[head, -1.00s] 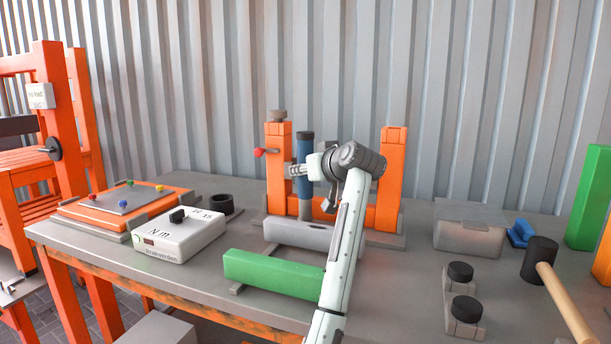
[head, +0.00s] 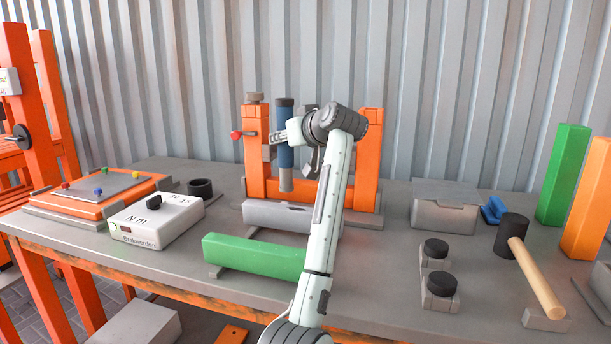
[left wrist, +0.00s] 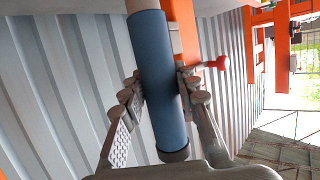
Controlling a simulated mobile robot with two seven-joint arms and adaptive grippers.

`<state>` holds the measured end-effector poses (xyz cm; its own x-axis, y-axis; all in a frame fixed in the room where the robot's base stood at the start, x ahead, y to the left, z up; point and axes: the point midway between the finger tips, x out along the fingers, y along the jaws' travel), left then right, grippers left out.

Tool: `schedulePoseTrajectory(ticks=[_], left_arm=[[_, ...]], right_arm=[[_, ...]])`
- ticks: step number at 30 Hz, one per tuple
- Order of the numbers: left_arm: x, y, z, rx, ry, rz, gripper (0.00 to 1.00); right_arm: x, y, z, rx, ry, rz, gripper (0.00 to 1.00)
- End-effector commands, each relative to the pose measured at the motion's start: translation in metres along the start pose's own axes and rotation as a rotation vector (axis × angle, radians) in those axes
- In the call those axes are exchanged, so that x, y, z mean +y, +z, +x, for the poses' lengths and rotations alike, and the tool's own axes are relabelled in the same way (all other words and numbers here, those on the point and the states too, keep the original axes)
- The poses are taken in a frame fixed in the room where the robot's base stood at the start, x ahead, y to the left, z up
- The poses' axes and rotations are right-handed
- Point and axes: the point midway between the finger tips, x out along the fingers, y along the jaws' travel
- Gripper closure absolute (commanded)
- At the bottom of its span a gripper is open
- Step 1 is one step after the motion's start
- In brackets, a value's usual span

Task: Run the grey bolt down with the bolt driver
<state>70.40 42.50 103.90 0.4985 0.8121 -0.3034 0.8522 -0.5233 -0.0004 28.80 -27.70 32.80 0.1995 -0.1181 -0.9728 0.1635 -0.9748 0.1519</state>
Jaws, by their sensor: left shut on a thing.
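The bolt driver (head: 285,158), a blue cylinder with a light grey lower end, is upright in my left gripper (head: 283,137). It is in front of the orange frame, right of its left post, with its lower end above the grey block. In the left wrist view my left gripper (left wrist: 160,92) has both fingers closed around the blue driver (left wrist: 152,60). My right gripper is not in view.
A red-headed bolt (head: 237,134) sticks out left from the post. A grey block (head: 275,213) and a green beam (head: 252,256) lie before the frame. A white torque box (head: 155,220) is left; a mallet (head: 512,235) and grey box (head: 445,205) are right.

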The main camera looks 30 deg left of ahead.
Motion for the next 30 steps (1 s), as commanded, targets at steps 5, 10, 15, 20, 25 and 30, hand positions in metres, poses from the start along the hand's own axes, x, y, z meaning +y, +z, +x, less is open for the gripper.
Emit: schedulePoseTrajectory(ticks=[5,10,15,20,25,30], left_arm=[[0.036,-0.007,-0.035,0.001,0.01,0.0,1.0],[0.06,-0.012,-0.065,0.006,0.005,-0.001,1.0],[0.067,-0.013,-0.075,0.01,0.002,-0.002,1.0],[0.066,-0.013,-0.074,0.01,0.001,-0.002,1.0],[0.066,-0.013,-0.075,0.008,0.002,-0.002,1.0],[0.066,-0.005,-0.072,0.009,0.001,-0.001,1.0]], right_arm=[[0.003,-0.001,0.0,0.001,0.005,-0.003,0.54],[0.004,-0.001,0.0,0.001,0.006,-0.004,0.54],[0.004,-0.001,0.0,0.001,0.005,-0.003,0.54],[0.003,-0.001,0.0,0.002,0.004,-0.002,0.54],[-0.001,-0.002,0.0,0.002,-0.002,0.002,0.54],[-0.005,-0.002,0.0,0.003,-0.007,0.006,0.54]])
